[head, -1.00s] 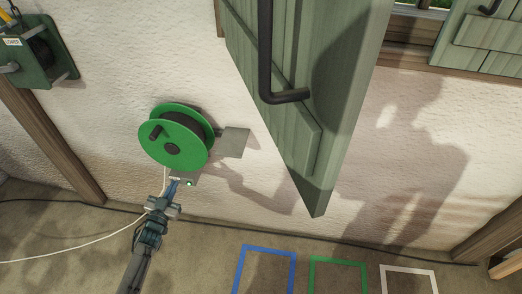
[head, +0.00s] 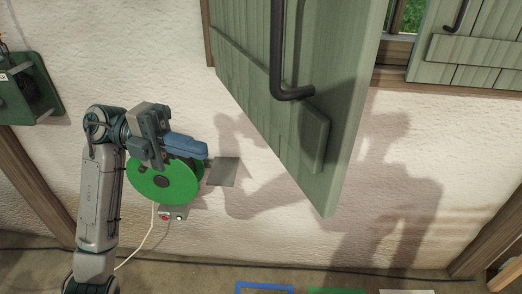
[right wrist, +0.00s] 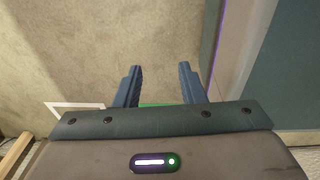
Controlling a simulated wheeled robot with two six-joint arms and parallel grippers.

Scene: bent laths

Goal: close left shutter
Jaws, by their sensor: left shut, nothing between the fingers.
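The left shutter (head: 345,110) is a green plank panel that stands swung out from the wall in the head view. Its black bent handle (head: 277,60) hangs on its face, with the lower end turned right. My left gripper (head: 204,151) is shut and empty, its blue fingers pointing right, in front of the green reel and left of the shutter, apart from it. My right gripper shows in the right wrist view (right wrist: 160,70); its two blue fingers are apart, with nothing seen between them, over the floor.
A green hose or cable reel (head: 165,183) is on the wall, with a grey plate (head: 222,171) beside it. A winch box (head: 28,90) is at far left. The right shutter (head: 470,60) is at upper right. Coloured outlines, one blue (head: 265,287), mark the floor.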

